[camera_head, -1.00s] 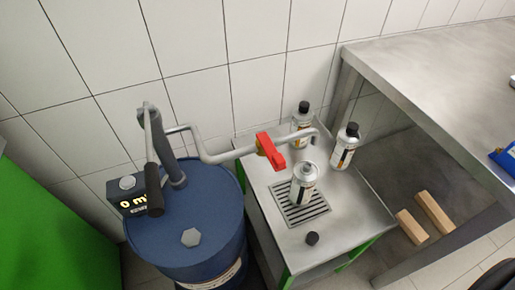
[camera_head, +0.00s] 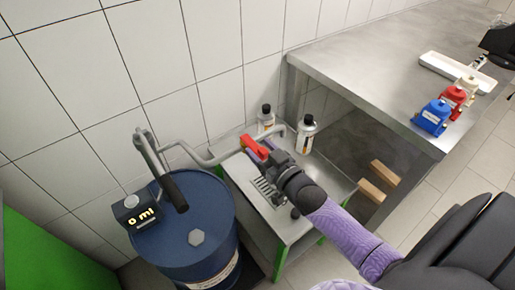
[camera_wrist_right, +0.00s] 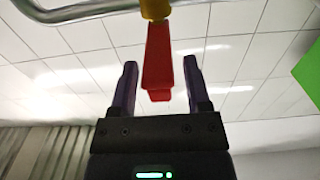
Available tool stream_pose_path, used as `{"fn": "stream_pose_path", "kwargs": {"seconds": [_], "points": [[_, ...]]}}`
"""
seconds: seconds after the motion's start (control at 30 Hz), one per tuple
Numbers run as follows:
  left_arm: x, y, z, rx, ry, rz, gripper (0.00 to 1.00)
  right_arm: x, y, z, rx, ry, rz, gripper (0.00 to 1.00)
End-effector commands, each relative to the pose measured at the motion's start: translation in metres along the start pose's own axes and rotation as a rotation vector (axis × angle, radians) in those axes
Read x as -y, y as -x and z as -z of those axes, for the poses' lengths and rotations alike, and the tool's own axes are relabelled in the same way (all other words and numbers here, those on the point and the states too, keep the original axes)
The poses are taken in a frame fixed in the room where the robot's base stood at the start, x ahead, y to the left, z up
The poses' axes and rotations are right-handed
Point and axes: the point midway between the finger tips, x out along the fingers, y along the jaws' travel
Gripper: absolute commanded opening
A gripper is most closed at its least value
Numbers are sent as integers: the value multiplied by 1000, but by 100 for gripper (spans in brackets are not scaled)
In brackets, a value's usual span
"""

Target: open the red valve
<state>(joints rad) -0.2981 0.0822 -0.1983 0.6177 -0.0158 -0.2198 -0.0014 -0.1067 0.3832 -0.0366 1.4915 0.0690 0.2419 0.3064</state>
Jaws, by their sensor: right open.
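The red valve handle (camera_head: 254,148) sits on the grey pipe (camera_head: 205,161) above the small metal table. In the right wrist view the red handle (camera_wrist_right: 158,62) hangs from a yellow fitting (camera_wrist_right: 155,8), its lower end between the two fingers. My right gripper (camera_head: 268,157) is at the handle in the head view. It also shows in the right wrist view (camera_wrist_right: 159,85), open, with a gap on both sides of the handle. The bottle on the drain grate is hidden behind my right gripper and arm. My left gripper is not in view.
A blue drum (camera_head: 187,225) with a hand pump (camera_head: 163,170) and a display (camera_head: 137,214) reading 0 ml stands left. Two bottles (camera_head: 307,135) (camera_head: 266,119) stand at the table's back. A large metal workbench (camera_head: 370,60) is at right, with blue and red containers on it.

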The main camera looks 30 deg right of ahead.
Motion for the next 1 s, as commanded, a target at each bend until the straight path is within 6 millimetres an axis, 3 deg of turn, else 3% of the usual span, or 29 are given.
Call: {"fn": "stream_pose_path", "kwargs": {"seconds": [0.13,0.37,0.4,0.7,1.0], "points": [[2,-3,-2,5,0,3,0,0,-11,0,0,0,1,62],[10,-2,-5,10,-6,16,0,0,-13,0,2,0,0,62],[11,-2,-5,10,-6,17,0,0,-13,0,2,0,0,60],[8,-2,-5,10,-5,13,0,0,-13,0,2,0,0,0],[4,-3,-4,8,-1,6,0,0,-13,0,2,0,0,0]]}}
